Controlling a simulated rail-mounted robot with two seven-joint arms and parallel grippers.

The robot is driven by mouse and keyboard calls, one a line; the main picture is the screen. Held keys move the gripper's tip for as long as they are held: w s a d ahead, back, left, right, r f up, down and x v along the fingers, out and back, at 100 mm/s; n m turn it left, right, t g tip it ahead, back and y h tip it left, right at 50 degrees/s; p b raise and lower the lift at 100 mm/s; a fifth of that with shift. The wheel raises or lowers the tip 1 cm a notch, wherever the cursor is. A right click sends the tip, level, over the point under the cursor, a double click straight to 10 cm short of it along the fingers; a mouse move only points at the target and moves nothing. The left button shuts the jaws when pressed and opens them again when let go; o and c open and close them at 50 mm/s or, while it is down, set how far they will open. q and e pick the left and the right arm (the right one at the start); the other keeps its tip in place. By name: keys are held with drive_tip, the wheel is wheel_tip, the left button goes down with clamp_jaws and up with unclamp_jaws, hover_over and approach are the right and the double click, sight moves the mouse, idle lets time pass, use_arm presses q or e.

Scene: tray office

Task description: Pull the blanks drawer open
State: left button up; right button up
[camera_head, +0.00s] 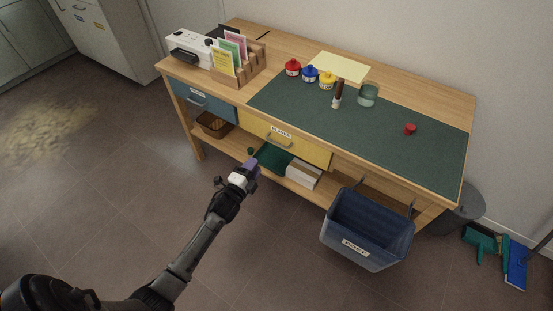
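The yellow drawer (304,148) sits under the middle of the desk. It carries a white label that seems to read BLANKS, and a grey bar handle (279,143). Its front looks flush with the desk, so it appears closed. My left gripper (249,165) is in front of and below this drawer, to the lower left of the handle and apart from it in the picture. Its fingertips are small and dark, so I cannot tell whether they are open or shut. My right gripper is not in view.
A blue drawer (204,100) is to the left. The lower shelf holds a brown basket (213,125) and a white box (303,174). A blue bin (367,230) hangs at the desk's front right. The floor before the desk is clear.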

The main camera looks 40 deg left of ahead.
sight(277, 143)
use_arm(q)
wheel_tip(277, 143, down, 6)
drive_tip(key=w+a+m+t+h+b, duration=0.1)
drive_tip(key=w+m+b, duration=0.1)
drive_tip(key=b, duration=0.3)
drive_tip(key=shift+m+t, duration=0.3)
drive_tip(key=shift+m, duration=0.1)
drive_tip(key=shift+b+x, duration=2.75)
drive_tip(key=shift+x, duration=4.15)
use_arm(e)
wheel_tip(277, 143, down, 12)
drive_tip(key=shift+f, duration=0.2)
use_arm(q)
clamp_jaws()
